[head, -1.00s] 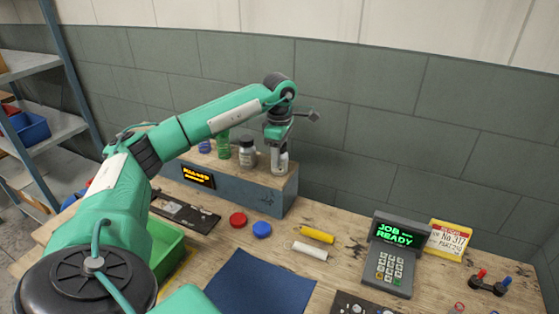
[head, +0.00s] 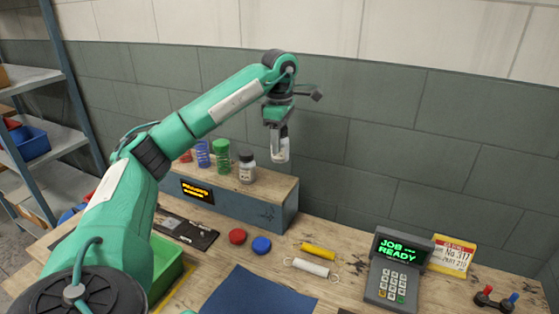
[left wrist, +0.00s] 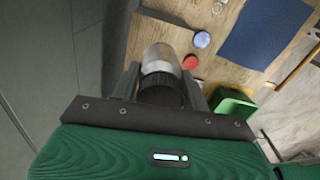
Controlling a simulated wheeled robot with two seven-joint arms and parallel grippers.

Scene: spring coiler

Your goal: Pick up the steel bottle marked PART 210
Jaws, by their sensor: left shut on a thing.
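My left gripper (head: 278,130) is shut on a steel bottle (head: 280,153) and holds it upright, clear above the right end of the blue-grey riser. In the left wrist view the bottle (left wrist: 158,62) shows a silvery body and a black cap, with one finger on each side of it. Its marking cannot be read. A second bottle (head: 247,168) with a dark cap and a pale label stands on the riser. A yellow and red card (head: 452,256) reads No 317 and, in small print, PART 210. My right gripper is not in view.
The riser (head: 270,217) has a wooden top with green (head: 221,159), blue and red spring coils at its left. A keypad terminal (head: 395,270) reads JOB READY. A blue mat (head: 258,294), a green bin (head: 165,265), two discs and two springs occupy the bench.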

